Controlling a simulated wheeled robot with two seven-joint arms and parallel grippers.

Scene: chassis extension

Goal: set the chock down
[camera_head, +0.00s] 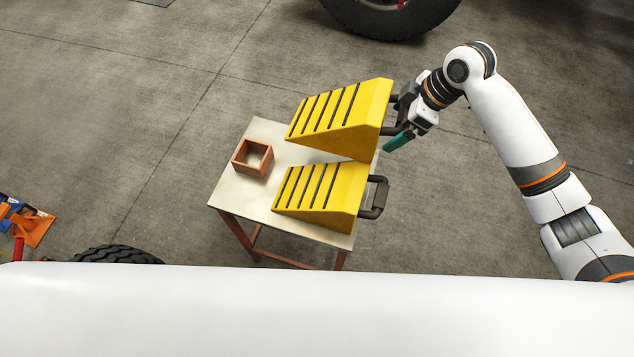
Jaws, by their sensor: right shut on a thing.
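Two yellow wheel chocks with dark slots and black handles show at the small table (238,188). The upper chock (347,118) is at the table's far right part, and its handle is at my right gripper (393,126). My right gripper is shut on that chock by its handle. I cannot tell whether this chock touches the table top. The lower chock (325,192) sits on the table nearer to me, with its handle (375,197) past the right edge. My left gripper is not in view.
A small open reddish-brown box (253,158) stands on the table's left part. A large tyre (390,14) is at the top edge. Another tyre (118,255) and orange and blue items (28,222) are at lower left. Concrete floor around the table is clear.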

